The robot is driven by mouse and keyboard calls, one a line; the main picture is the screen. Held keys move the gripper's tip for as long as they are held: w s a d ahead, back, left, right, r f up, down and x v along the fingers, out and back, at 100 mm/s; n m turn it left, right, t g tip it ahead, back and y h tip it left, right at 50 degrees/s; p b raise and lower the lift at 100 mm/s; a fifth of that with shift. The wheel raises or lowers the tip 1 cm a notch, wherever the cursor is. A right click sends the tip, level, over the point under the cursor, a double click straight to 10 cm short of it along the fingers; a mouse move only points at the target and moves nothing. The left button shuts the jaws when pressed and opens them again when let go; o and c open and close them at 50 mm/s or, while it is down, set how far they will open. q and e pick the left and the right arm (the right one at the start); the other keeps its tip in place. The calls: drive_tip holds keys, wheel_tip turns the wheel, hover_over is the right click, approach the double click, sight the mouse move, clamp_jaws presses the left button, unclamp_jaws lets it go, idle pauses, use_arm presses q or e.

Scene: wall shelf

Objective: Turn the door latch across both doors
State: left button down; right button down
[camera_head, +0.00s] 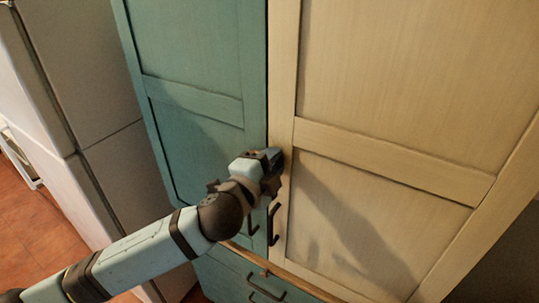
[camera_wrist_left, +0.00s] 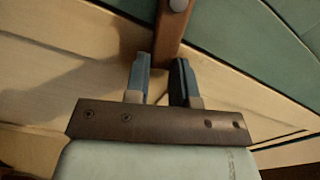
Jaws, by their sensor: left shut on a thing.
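The teal door (camera_head: 200,140) is on the left and the cream door (camera_head: 385,130) on the right, both closed against a narrow seam. My left gripper (camera_head: 274,162) is at the seam, above the handles, and hides the latch in the head view. In the left wrist view, a brown wooden latch (camera_wrist_left: 170,35) with a round grey screw head (camera_wrist_left: 178,5) runs down between my left gripper's two fingers (camera_wrist_left: 161,75), which are shut on it. There the screw end lies over teal, and the gripped end reaches over cream. My right gripper is not in view.
Dark bar handles stand below my gripper, one on the teal door (camera_head: 253,217) and one on the cream door (camera_head: 273,224). A teal drawer with a dark handle (camera_head: 266,291) is below a wooden ledge (camera_head: 290,278). A white cabinet (camera_head: 95,75) stands at left.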

use_arm(q)
drive_tip(key=shift+f+m, duration=0.5)
drive_tip(key=shift+m, duration=0.4)
drive_tip(key=shift+s, duration=0.1)
drive_tip(key=c, duration=1)
unclamp_jaws()
drive_tip(key=shift+o, duration=0.2)
